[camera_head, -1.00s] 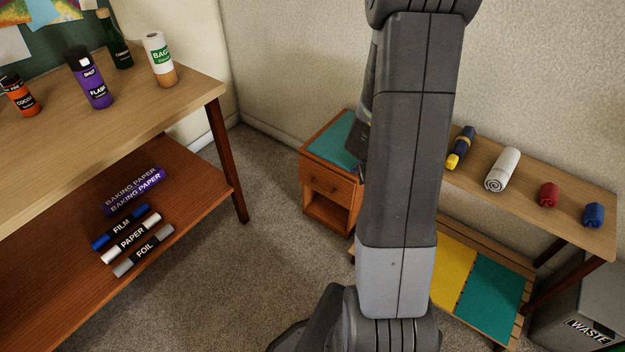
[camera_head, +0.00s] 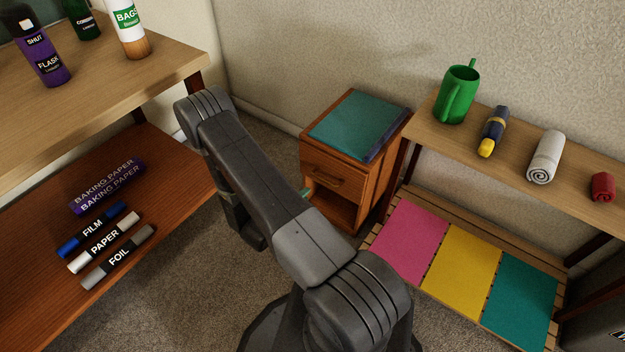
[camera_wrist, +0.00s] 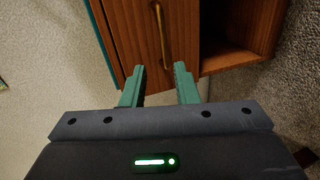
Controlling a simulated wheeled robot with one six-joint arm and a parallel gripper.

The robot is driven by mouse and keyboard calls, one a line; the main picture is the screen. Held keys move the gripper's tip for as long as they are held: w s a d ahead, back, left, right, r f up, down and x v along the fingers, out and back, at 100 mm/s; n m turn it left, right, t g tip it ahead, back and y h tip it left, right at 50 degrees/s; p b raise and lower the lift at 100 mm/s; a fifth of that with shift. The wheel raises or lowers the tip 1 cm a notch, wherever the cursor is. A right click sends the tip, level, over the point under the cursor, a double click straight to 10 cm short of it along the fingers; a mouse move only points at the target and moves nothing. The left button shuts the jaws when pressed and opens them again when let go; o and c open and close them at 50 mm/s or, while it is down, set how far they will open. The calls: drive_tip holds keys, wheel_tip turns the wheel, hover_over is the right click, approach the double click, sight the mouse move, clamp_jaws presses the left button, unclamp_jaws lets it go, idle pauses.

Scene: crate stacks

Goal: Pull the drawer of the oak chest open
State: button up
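The oak chest (camera_head: 372,188) stands against the back wall, with a teal top and an open compartment below its drawer. The drawer (camera_head: 345,170) looks shut, its front level with the chest. Its brass-coloured handle (camera_head: 326,178) also shows in the wrist view (camera_wrist: 161,38), running lengthwise away from me. My gripper (camera_wrist: 159,68) is open and empty. Its two green fingers are short of the handle, with the handle lined up between them and no contact visible. In the head view my arm hides most of the gripper; only a green bit shows near the drawer.
A shelf unit (camera_head: 150,90) with bottles and rolls is at the left. A bench (camera_head: 520,150) with a green watering can (camera_head: 457,95), a torch (camera_head: 493,132) and a towel roll (camera_head: 545,156) stands close right of the chest. Carpet (camera_head: 190,290) is free in front.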

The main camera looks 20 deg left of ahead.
sight(324, 180)
drive_tip(key=shift+h, duration=0.3)
drive_tip(key=b+x, duration=0.1)
drive_tip(key=x, duration=0.8)
drive_tip(key=b+x, duration=0.1)
drive_tip(key=x, duration=0.3)
drive_tip(key=shift+w+a+f+b, duration=0.15)
drive_tip(key=shift+w+f+b, duration=0.05)
drive_tip(key=shift+f+b, duration=0.15)
drive_tip(key=shift+c, duration=0.5)
clamp_jaws()
